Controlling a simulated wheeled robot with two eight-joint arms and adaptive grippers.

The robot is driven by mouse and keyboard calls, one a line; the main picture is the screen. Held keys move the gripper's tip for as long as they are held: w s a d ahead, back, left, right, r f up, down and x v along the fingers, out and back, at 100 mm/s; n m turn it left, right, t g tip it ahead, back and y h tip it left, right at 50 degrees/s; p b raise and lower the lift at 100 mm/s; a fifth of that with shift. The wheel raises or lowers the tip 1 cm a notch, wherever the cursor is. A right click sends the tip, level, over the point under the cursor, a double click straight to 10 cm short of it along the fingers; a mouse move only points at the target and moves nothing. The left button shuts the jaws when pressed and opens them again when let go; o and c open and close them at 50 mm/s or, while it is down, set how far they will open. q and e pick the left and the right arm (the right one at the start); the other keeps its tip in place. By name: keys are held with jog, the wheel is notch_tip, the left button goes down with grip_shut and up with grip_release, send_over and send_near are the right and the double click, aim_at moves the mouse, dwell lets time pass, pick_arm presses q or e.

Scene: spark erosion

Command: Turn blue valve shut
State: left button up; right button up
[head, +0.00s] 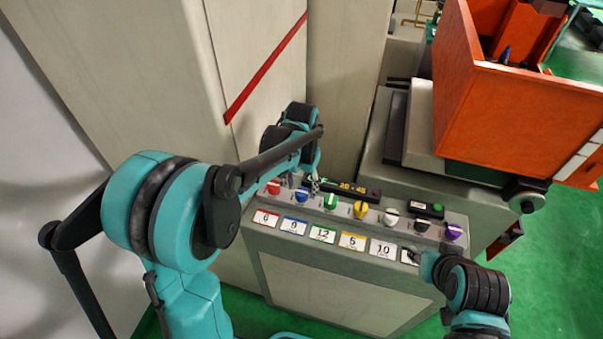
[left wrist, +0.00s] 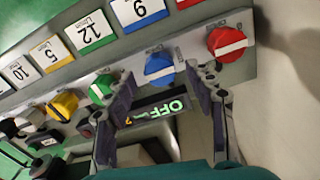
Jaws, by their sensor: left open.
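In the left wrist view the blue valve (left wrist: 159,69) sits in the gap between the fingertips. My left gripper (head: 313,184) is over the blue end of the row; in its wrist view the gripper (left wrist: 160,76) is open, with one finger on each side of the blue knob. I cannot tell whether either finger touches it. My right gripper (head: 417,256) is low at the panel's right front; its jaws are too small to read.
The red valve (left wrist: 228,42) and green valve (left wrist: 102,87) flank the blue one closely. Yellow (head: 360,209), white, black and purple (head: 453,231) knobs continue right. Number labels (head: 323,235) lie below. A display (head: 352,188) runs behind. An orange box (head: 500,100) stands at upper right.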

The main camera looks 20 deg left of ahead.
aim_at(301, 192)
pick_arm(q)
notch_tip(301, 192, up, 10)
jog(key=shift+r, duration=0.2)
jog(key=shift+s, duration=0.1)
dwell(0.4)
jog(key=s+a+f+n+t+b, duration=0.2)
jog(key=s+f+t+b, duration=0.5)
jog(key=s+f, duration=0.4)
jog(key=s+b, duration=0.1)
jog(key=s, duration=0.4)
jog(key=shift+s+a, duration=0.25)
jog(key=shift+a, duration=0.15)
dwell(1.1)
